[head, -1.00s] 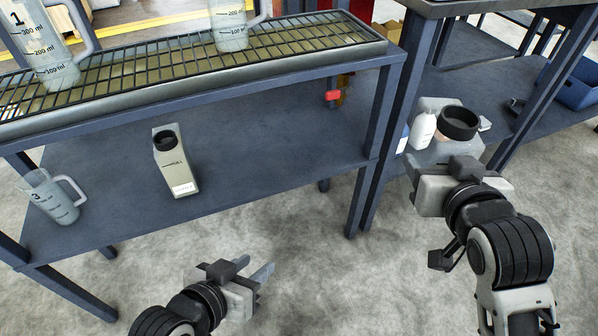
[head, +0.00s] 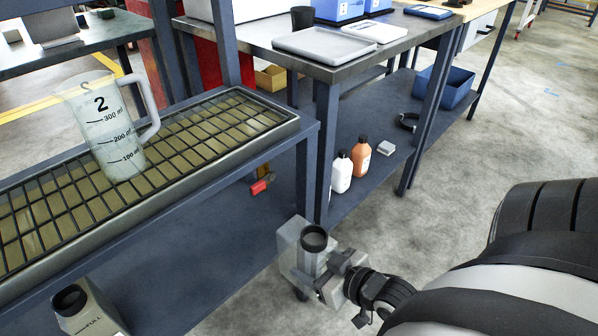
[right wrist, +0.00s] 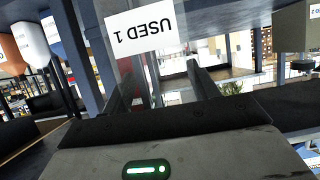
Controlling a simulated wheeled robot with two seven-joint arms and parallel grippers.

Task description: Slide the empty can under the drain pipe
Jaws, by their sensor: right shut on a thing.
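A pale grey can (head: 293,250) with a dark round cap stands roughly upright in my right gripper (head: 326,272), off the end of the rack bench's lower shelf. The right gripper is shut on it. In the right wrist view, a white label reading "USED 1" (right wrist: 141,29) shows upside down between the gripper's fingers (right wrist: 160,88). A red valve handle (head: 262,186) with a yellowish part hangs under the drain tray (head: 215,182), behind and left of the held can. The pipe's mouth cannot be made out. My left gripper is out of view.
A can marked FULL (head: 88,310) stands on the lower shelf (head: 205,265) at lower left. A measuring jug marked 2 (head: 112,130) stands on the rack. A bench leg (head: 308,175) rises behind the held can. White (head: 341,173) and orange (head: 361,157) bottles stand on the neighbouring shelf.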

